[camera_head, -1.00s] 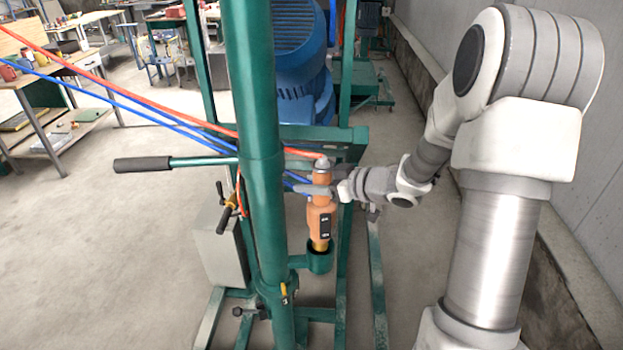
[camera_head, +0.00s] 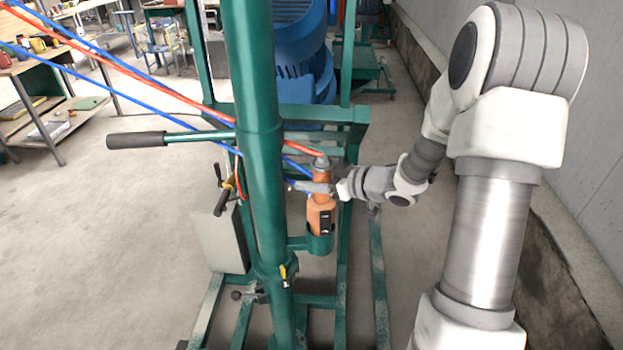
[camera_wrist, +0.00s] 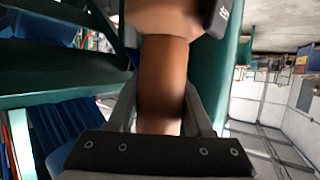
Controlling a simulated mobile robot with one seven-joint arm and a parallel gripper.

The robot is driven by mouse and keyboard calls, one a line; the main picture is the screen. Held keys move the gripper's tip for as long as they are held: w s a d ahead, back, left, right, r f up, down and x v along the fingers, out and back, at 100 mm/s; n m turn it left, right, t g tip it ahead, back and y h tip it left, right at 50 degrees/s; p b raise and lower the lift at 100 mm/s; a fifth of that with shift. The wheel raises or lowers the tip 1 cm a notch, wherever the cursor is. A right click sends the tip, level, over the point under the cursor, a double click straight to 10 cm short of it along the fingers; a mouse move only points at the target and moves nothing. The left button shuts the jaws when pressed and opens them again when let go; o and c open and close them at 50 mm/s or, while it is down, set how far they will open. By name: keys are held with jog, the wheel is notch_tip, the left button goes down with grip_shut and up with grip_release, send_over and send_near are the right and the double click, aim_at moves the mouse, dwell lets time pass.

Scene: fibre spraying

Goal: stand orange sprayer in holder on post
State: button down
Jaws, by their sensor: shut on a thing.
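The orange sprayer (camera_head: 320,213) is upright, with its lower end inside the green cup-shaped holder (camera_head: 320,243) on the side of the green post (camera_head: 262,160). My gripper (camera_head: 322,189) is shut around the sprayer's upper body, coming from the right. In the wrist view, the sprayer's orange barrel (camera_wrist: 163,85) lies between my two fingers (camera_wrist: 160,110). The sprayer's lower tip is hidden inside the holder.
Red and blue hoses (camera_head: 120,75) run from the upper left to the sprayer area behind the post. A handle bar (camera_head: 150,139) juts left from the post. A blue motor (camera_head: 303,60) stands behind. A wall (camera_head: 590,130) rises at the right.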

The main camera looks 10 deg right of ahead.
jog(key=shift+f, duration=0.4)
dwell(0.5)
jog(key=shift+c, duration=1.2)
grip_release()
jog(key=shift+f, duration=0.15)
